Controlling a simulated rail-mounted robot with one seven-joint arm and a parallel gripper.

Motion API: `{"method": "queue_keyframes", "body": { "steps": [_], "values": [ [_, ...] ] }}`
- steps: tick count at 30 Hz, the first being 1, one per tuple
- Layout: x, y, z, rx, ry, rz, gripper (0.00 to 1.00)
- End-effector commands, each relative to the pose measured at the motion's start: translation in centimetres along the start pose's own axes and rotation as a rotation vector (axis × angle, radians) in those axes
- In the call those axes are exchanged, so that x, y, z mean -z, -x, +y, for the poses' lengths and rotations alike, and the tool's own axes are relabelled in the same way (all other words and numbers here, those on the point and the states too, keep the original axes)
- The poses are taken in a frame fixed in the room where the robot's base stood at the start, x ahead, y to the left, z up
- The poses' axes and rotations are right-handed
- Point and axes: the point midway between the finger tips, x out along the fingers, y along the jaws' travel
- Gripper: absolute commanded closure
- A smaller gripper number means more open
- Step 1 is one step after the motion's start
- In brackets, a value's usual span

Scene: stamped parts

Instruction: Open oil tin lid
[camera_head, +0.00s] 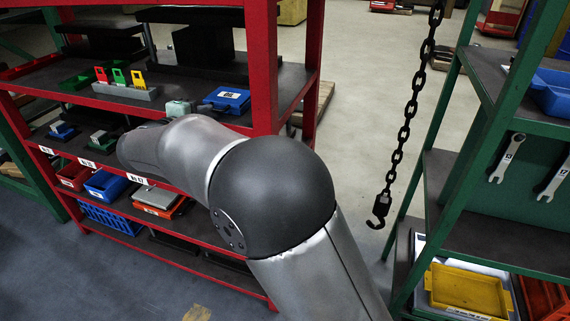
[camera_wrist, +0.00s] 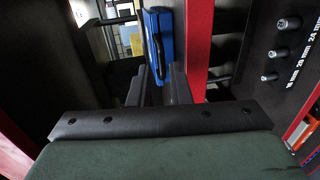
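A blue box (camera_head: 228,100) with a white label lies on the upper shelf of the red rack. It also shows in the wrist view (camera_wrist: 152,25), with a dark handle-like strip, ahead of the fingers. I cannot tell whether this box is the oil tin; no other tin or lid can be made out. My gripper (camera_wrist: 159,72) has its two dark fingers apart, with nothing visibly held between them. The fingers point toward the blue box; the exact distance is unclear. In the head view a small grey-green part (camera_head: 178,108), probably my gripper, shows left of the box.
The red rack's post (camera_head: 262,70) stands close right of the box. A grey block (camera_head: 126,91) with coloured pieces lies to the left on that shelf. Bins (camera_head: 106,184) fill the lower shelf. A hook (camera_head: 379,210) hangs on a chain beside the green rack (camera_head: 437,190).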

Motion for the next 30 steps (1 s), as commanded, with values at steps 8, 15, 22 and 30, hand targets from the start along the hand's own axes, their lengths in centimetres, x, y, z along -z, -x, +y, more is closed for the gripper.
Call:
{"method": "queue_keyframes", "body": {
  "steps": [8,15,22,30],
  "values": [
    [0.1,5.8,-0.1,0.002,0.002,0.003,0.82],
    [0.1,10.6,-0.1,0.003,0.001,0.003,0.82],
    [-1.2,13.0,0.2,0.024,0.002,-0.025,0.82],
    [-5.9,10.0,-0.4,0.135,-0.002,-0.113,0.82]
  ]
}}
